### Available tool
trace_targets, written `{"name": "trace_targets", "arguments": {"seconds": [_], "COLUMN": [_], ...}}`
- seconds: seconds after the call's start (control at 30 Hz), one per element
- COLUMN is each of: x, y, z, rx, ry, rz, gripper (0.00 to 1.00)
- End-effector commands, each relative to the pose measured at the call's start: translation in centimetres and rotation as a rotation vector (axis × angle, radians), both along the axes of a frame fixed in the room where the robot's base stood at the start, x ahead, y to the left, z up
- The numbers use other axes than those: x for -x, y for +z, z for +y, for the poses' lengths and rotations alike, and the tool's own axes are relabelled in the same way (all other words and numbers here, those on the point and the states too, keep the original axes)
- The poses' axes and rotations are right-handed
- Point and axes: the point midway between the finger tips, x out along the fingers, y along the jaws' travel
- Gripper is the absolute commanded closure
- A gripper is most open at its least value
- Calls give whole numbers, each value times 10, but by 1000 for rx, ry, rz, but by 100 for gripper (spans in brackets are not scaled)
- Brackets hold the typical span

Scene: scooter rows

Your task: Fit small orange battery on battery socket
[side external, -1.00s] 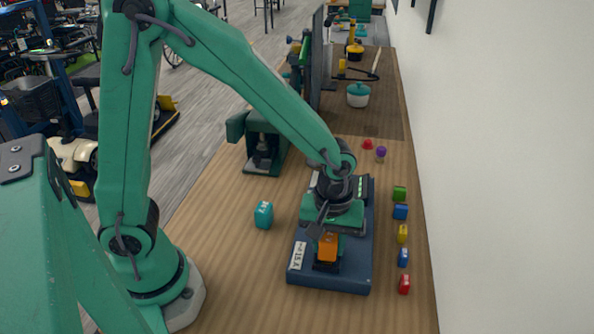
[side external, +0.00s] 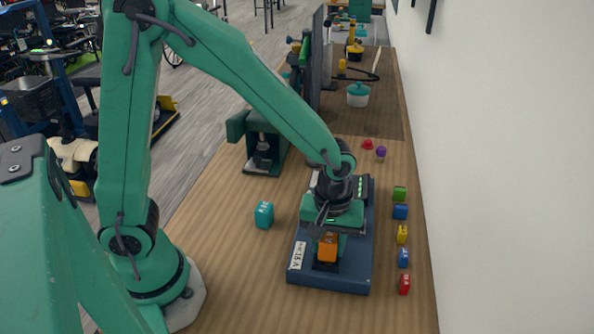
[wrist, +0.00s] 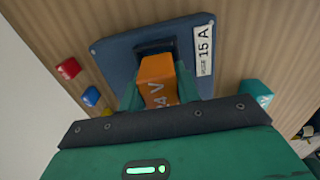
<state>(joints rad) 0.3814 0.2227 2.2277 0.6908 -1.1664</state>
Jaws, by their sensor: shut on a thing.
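The small orange battery (side external: 327,247) is held between the fingers of my gripper (side external: 327,240), which is shut on it. It also shows in the wrist view (wrist: 158,80), between the two green fingers. The battery is upright over the black battery socket (side external: 325,266), near the front end of the dark blue board (side external: 345,282). In the wrist view the dark socket (wrist: 155,47) shows at the battery's far end. The battery's lower end appears at the socket, but I cannot tell how deep it sits.
A teal block (side external: 264,214) stands left of the board. Several small coloured blocks, such as a red one (side external: 405,284) and a yellow one (side external: 402,234), line the right side. A green vise-like fixture (side external: 262,150) stands behind. The wall bounds the right.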

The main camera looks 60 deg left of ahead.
Motion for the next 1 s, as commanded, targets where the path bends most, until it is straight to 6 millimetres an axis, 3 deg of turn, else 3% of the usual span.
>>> {"name": "trace_targets", "arguments": {"seconds": [0.9,0.93,1.0], "x": [0,0,0], "y": [-7,-7,-7], "z": [0,0,0], "rx": [0,0,1], "ry": [0,0,0], "rz": [0,0,-1], "gripper": [100,64,50]}}
